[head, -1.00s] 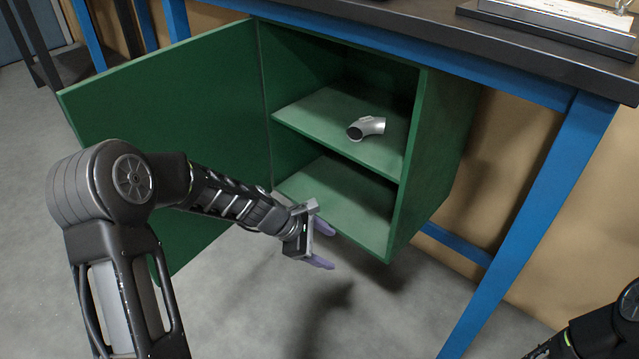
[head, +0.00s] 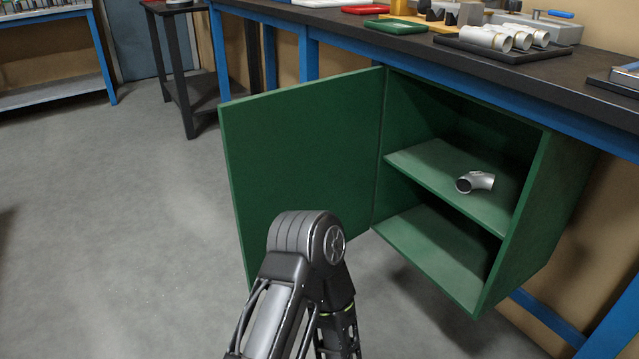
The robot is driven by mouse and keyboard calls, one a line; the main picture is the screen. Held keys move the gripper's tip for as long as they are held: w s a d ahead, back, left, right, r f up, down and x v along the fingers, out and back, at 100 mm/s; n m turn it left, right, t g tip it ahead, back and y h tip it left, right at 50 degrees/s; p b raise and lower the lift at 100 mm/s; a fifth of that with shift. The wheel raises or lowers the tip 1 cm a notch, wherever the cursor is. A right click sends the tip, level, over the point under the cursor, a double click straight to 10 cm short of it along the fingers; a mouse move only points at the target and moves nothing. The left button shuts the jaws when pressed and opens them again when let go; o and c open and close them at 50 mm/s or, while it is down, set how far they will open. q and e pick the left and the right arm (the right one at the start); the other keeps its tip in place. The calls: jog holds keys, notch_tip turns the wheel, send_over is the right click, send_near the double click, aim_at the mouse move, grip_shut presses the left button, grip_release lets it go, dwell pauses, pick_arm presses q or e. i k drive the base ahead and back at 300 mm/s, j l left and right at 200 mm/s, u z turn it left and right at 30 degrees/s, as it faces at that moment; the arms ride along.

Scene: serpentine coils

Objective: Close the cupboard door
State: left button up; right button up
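The green cupboard (head: 565,215) hangs under the workbench at the right in the head view. Its door (head: 300,150) is hinged on the left side and stands wide open, swung out to the left. Inside, a grey metal pipe elbow (head: 476,182) lies on the middle shelf (head: 430,168); the lower compartment looks empty. My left arm shows at the bottom centre, in front of the door's lower part, bent at its elbow. Its gripper is out of view, and so is my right gripper.
The black-topped workbench (head: 400,38) with blue legs carries trays and white pipes (head: 495,38). A dark side table (head: 190,85) stands behind the door. The grey floor (head: 130,230) left of the door is clear.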

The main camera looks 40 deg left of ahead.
aim_at(313, 145)
jog(key=j+z, duration=0.1)
jog(key=j, duration=0.35)
jog(key=k+j+z, duration=0.15)
jog(key=j, duration=0.25)
jog(key=k+j+z, duration=0.1)
jog(key=j, duration=0.3)
jog(key=k+j+z, duration=0.1)
jog(key=j, duration=0.35)
jog(key=k+j+z, duration=0.1)
jog(key=j, duration=0.25)
jog(key=k+j+z, duration=0.15)
jog(key=j, duration=0.25)
jog(key=j+z, duration=0.25)
jog(key=j, duration=0.85)
jog(key=j+z, duration=0.25)
jog(key=j, duration=0.85)
jog(key=k+u, duration=0.25)
jog(key=u, duration=0.15)
jog(key=k+u, duration=0.2)
jog(key=u, duration=0.15)
jog(key=k+j+u, duration=0.1)
jog(key=k+u, duration=0.15)
jog(key=u, duration=0.15)
